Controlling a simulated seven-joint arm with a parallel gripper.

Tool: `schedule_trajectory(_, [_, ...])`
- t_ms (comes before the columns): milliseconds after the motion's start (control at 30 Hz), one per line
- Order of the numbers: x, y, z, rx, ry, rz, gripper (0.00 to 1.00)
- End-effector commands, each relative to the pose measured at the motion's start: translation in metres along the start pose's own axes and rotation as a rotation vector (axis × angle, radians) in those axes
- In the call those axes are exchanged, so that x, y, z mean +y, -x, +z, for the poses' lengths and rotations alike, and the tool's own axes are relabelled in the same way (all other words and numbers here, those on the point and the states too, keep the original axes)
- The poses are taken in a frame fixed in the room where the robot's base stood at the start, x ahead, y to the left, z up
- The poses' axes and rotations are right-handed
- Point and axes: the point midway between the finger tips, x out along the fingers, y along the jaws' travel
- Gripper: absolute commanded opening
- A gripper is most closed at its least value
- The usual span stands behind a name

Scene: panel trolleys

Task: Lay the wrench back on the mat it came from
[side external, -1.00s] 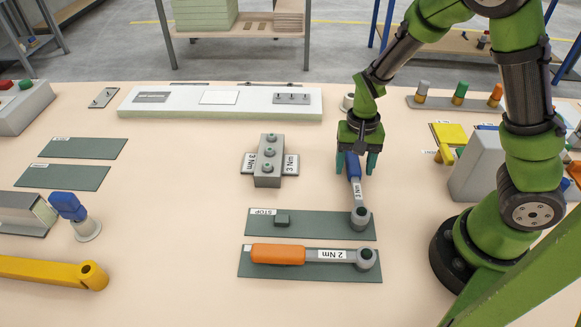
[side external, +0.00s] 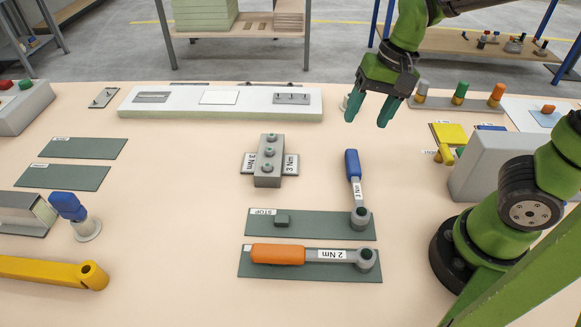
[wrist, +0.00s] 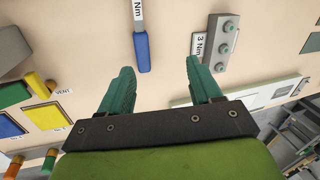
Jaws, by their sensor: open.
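The blue-handled wrench (side external: 354,178) lies with its grey head on the right end of the upper green mat (side external: 330,224). Its handle points away from the mat, across the bare table. Its blue handle also shows in the wrist view (wrist: 142,50). The orange-handled wrench (side external: 290,254), labelled 2 Nm, lies along the lower green mat (side external: 310,274). My gripper (side external: 367,118) is open and empty, raised above the table beyond the blue handle. Its two teal fingers also show in the wrist view (wrist: 160,75), apart from the handle.
A small dark block (side external: 282,219) sits on the upper mat beside a STOP label. A grey block with bolts (side external: 268,160) and 3 Nm labels stands left of the blue wrench. A grey box (side external: 485,165) stands to the right. Two empty green mats (side external: 82,148) lie at left.

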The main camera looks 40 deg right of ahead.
Motion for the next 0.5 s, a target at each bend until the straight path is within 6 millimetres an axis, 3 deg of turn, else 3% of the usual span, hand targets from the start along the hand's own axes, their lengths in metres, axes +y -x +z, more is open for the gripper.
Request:
schedule_trajectory(33, [-0.001, 0.017, 0.009, 0.045, 0.042, -0.067, 0.64])
schedule_trajectory(200, [-0.002, 0.053, 0.039, 0.225, 0.199, -0.191, 0.64])
schedule_trajectory(500, [0.002, 0.072, 0.061, 0.418, 0.331, -0.215, 0.64])
